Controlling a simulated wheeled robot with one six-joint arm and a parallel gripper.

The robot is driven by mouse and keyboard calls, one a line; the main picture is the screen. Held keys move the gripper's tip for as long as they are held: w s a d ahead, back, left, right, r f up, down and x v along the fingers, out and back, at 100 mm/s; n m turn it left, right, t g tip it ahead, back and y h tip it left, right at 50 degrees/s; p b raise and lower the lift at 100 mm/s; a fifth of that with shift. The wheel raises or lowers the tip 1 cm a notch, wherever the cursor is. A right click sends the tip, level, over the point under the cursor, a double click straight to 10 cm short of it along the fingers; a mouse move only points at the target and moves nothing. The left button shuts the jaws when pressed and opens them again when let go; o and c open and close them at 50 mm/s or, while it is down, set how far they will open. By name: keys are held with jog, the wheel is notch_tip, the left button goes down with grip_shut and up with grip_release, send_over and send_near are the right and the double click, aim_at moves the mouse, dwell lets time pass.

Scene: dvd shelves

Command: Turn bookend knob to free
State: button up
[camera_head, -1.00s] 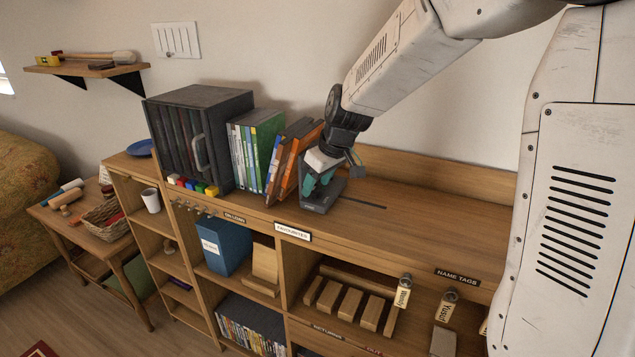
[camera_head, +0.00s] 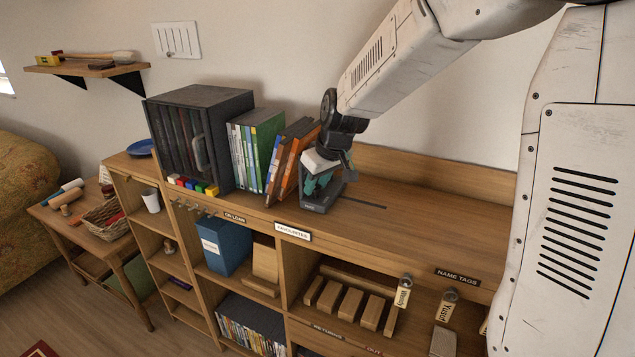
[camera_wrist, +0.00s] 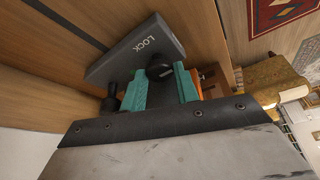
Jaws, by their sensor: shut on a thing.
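The dark grey bookend (camera_head: 343,190) stands on the shelf top, just right of leaning DVD cases. In the wrist view its dark plate (camera_wrist: 135,50) bears the word LOCK, and its round black knob (camera_wrist: 160,68) is beside that word. My gripper (camera_wrist: 161,80) has its two teal fingers on either side of the knob, shut on it. Which way the knob's mark points is too small to tell. In the head view my gripper (camera_head: 318,184) is down at the bookend and hides the knob.
Leaning cases (camera_head: 292,160), upright cases (camera_head: 255,148) and a dark cabinet (camera_head: 200,135) stand left of the bookend. A slot (camera_head: 362,202) runs right from it across clear shelf top. A back board (camera_head: 440,175) rises behind. A second black knob-like part (camera_wrist: 110,97) is near the left finger.

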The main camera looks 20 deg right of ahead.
jog(key=o, duration=1)
jog(key=shift+c, duration=0.2)
jog(key=v, duration=0.8)
jog(key=shift+s+f, duration=0.1)
jog(key=s+d+m+g, duration=0.1)
jog(key=s+m, duration=0.1)
jog(key=s, duration=1.3)
jog(key=s+d+m+g+h, duration=0.1)
jog(key=s+m, duration=0.1)
jog(key=s, duration=1.4)
jog(key=shift+s+d+r+g+h, duration=0.3)
jog(key=shift+s+d+r, duration=0.05)
jog(key=shift+r, duration=0.05)
